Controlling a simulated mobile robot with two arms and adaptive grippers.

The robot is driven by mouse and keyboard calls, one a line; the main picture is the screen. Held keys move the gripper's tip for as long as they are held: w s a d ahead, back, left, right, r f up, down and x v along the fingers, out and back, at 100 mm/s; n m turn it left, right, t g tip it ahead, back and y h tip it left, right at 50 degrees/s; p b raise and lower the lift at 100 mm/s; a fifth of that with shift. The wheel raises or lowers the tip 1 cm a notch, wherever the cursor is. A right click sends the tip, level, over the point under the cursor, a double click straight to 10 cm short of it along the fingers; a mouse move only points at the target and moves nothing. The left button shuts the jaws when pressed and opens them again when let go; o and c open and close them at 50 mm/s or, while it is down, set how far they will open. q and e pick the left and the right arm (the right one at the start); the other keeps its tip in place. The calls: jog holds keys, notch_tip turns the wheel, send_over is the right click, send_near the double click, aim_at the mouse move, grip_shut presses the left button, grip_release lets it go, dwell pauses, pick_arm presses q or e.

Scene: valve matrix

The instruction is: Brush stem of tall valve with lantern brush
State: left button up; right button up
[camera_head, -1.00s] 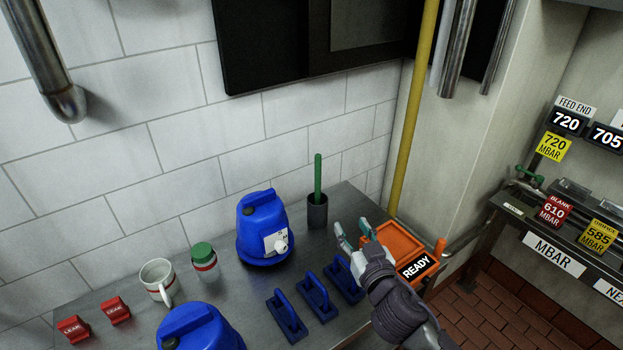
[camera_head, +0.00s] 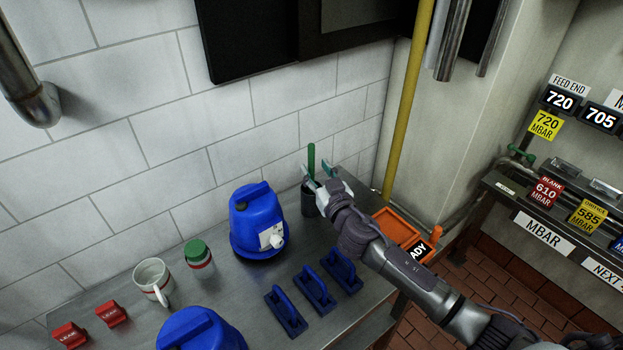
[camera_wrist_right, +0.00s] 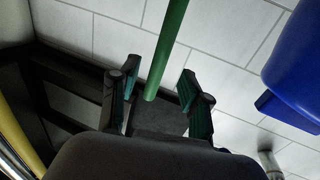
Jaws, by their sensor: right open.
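A green brush handle (camera_head: 311,158) stands upright in a dark cylindrical holder (camera_head: 308,203) near the tiled wall. My right gripper (camera_head: 318,175) is open at the handle, just above the holder. In the right wrist view the green handle (camera_wrist_right: 168,50) lies between the two open fingers (camera_wrist_right: 155,95), with room on both sides and no clear contact. The brush head is hidden in the holder. I cannot pick out the tall valve for certain. My left gripper is not in view.
A blue canister (camera_head: 257,222) stands left of the holder. Several blue-handled blocks (camera_head: 316,290) lie in front. An orange tray (camera_head: 393,224) is at the right, partly behind my arm. A mug (camera_head: 152,280), a green-lidded jar (camera_head: 198,260) and red leak tags (camera_head: 111,314) stand left.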

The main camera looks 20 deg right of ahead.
aim_at(313, 163)
jog(key=w, duration=0.4)
jog(key=shift+r+p, duration=0.1)
jog(key=shift+p, duration=0.25)
jog(key=shift+w, duration=0.1)
jog(key=shift+c, duration=0.9)
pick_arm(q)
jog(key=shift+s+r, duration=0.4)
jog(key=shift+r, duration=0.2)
pick_arm(e)
grip_shut()
